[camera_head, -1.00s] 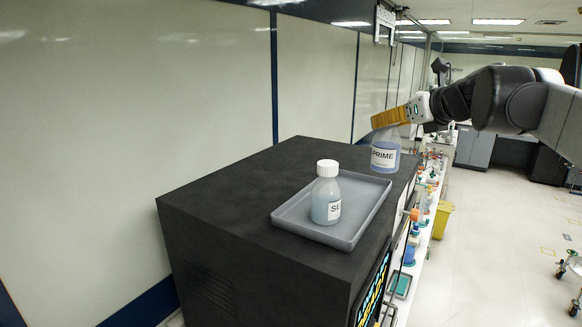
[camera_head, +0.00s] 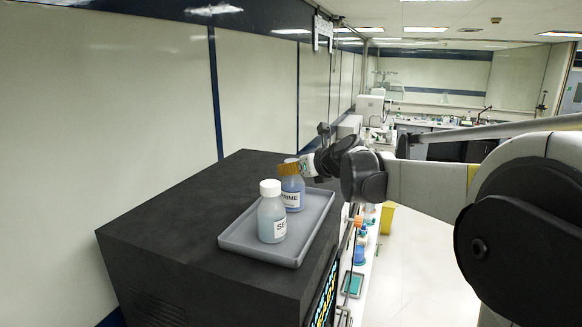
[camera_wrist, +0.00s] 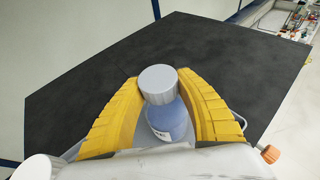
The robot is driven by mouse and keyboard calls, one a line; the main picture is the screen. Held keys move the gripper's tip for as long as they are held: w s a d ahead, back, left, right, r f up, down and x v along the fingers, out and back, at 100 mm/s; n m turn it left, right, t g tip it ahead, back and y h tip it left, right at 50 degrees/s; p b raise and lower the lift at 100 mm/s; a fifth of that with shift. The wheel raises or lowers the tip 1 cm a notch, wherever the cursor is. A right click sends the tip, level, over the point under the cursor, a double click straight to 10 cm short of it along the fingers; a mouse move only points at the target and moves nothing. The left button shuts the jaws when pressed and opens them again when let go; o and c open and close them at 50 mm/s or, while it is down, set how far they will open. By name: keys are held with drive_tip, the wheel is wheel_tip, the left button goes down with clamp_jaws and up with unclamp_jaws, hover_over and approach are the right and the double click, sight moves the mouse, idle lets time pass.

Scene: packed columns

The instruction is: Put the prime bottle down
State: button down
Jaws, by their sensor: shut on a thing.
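The prime bottle (camera_head: 292,191) has blue liquid and a label whose visible letters end in "RIME". It appears upright at the far part of the grey tray (camera_head: 236,243), behind the other bottle; I cannot tell whether its base touches the tray. My gripper (camera_head: 289,168) is shut on it near the neck, with yellow fingers on both sides. In the wrist view the grey cap and blue body of the prime bottle (camera_wrist: 170,120) sit between the fingers of my gripper (camera_wrist: 160,100). A second bottle (camera_head: 271,220), white-capped and labelled "SE", stands in the tray's near part.
The tray lies on a large black box (camera_head: 160,230), whose top is clear to the left. A white bench (camera_head: 362,270) with bottles and small items runs along its right side, lower down. A pale wall stands at left.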

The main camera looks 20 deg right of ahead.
drive_tip(key=shift+s+f, duration=0.1)
drive_tip(key=c, duration=0.9)
unclamp_jaws()
drive_tip(key=shift+s+r, duration=0.15)
drive_tip(key=shift+r, duration=0.05)
drive_tip(key=b+v, duration=0.2)
drive_tip(key=v, duration=0.9)
drive_tip(key=shift+s+d+r, duration=0.1)
drive_tip(key=shift+s, duration=0.25)
